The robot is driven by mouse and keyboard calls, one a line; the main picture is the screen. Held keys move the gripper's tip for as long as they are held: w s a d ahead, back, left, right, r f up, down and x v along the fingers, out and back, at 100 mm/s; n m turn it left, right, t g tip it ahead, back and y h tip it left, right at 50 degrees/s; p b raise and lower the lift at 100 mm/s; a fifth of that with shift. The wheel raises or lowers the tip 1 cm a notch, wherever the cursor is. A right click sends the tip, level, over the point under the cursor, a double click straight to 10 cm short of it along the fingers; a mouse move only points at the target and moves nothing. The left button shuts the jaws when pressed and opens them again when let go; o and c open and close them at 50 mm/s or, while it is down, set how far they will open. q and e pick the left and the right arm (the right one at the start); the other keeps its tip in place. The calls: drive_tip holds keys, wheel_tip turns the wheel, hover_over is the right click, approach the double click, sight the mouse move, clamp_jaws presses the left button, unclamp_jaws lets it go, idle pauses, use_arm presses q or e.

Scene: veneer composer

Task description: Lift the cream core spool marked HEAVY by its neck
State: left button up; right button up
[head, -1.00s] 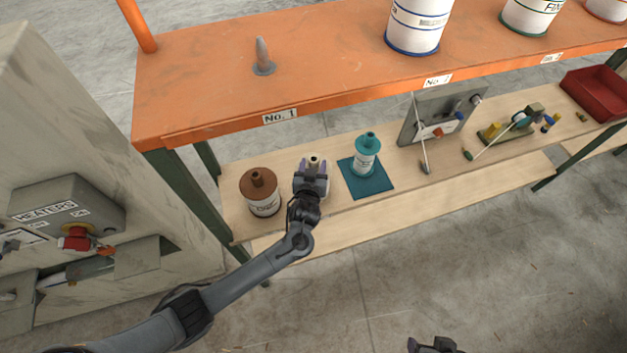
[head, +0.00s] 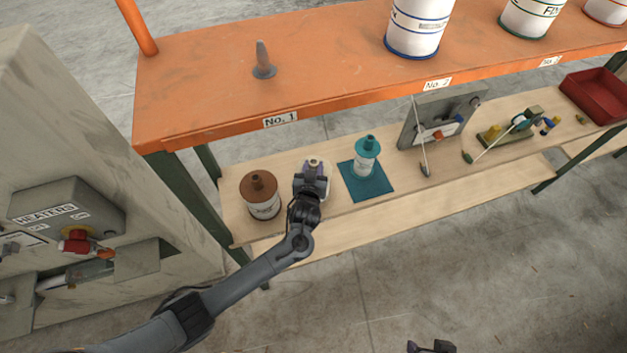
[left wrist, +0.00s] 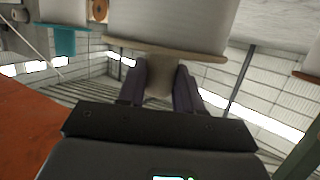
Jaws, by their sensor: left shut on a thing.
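The cream core spool (head: 326,186) stands upright on the lower wooden shelf, between the brown and teal spools, mostly hidden behind my gripper. I cannot read its marking. My left gripper (head: 313,167) is shut on its neck, with one purple finger on each side. In the left wrist view the cream neck (left wrist: 160,84) sits between the fingers, with the cream flange (left wrist: 165,53) and white body (left wrist: 165,22) beyond. I see no clear gap under the spool. My right gripper (head: 431,346) shows only in part at the bottom edge; its jaw opening is unclear.
A brown spool (head: 262,203) stands close on the left. A teal spool (head: 365,163) stands on a teal mat (head: 377,187) to the right. The orange upper shelf (head: 200,90) overhangs behind, with a grey peg (head: 263,68). A grey panel box (head: 72,212) is at far left.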

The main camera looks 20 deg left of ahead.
use_arm(q)
drive_tip(key=shift+r+p, duration=2.05)
drive_tip(key=shift+r, duration=0.45)
drive_tip(key=shift+r+p, duration=1.55)
drive_tip(key=shift+r, duration=0.15)
